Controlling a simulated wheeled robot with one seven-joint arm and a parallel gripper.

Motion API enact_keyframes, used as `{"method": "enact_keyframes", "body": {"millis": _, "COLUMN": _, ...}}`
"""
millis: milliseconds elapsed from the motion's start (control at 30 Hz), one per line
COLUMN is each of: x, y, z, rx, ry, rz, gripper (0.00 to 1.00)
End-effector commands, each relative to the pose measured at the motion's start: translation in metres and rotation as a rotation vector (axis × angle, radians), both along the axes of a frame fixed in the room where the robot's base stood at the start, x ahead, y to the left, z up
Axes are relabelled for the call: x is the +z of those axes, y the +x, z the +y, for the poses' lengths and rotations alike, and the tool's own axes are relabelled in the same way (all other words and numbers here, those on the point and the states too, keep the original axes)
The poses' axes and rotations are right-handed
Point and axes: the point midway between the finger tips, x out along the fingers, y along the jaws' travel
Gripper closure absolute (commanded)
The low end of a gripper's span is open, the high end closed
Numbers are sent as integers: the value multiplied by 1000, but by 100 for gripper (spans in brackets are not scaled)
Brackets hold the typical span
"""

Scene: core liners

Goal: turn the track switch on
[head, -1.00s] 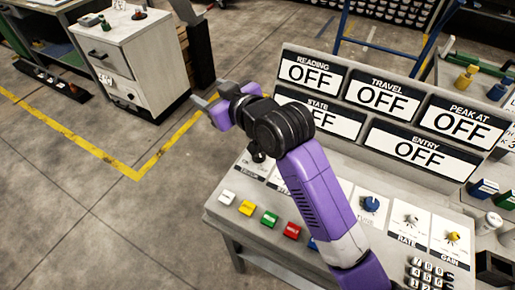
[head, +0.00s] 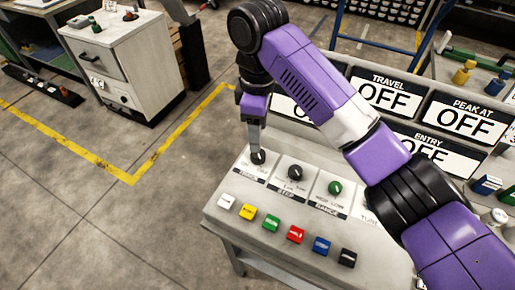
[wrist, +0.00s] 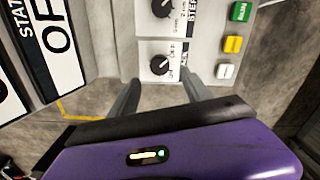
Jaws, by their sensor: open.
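The leftmost switch on the panel is a black rotary knob (head: 258,157) on a white plate with ON and OFF marks. Its name strip is too small to read surely, so I cannot confirm that it is the track switch. I see no clear contact. I cannot tell which mark its pointer faces.
A black STEP knob (head: 295,172) and a green knob (head: 335,188) stand to the right. Several coloured buttons, such as the white button (head: 226,201), line the front edge. Display boards reading OFF, such as TRAVEL (head: 385,95), rise behind. Open floor lies left.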

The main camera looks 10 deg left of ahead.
Motion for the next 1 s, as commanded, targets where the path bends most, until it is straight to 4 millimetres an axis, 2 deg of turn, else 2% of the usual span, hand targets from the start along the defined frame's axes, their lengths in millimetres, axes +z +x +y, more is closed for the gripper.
{"method": "enact_keyframes", "body": {"millis": 300, "x": -48, "y": -1, "z": 1, "rx": 1, "ry": 2, "rz": 0, "gripper": 43}}
{"method": "enact_keyframes", "body": {"millis": 500, "x": -68, "y": 0, "z": 1, "rx": -1, "ry": 4, "rz": -2, "gripper": 43}}
{"method": "enact_keyframes", "body": {"millis": 867, "x": -74, "y": 0, "z": 1, "rx": 0, "ry": 4, "rz": -3, "gripper": 43}}
{"method": "enact_keyframes", "body": {"millis": 1000, "x": -74, "y": 0, "z": 1, "rx": 0, "ry": 4, "rz": -3, "gripper": 69}}
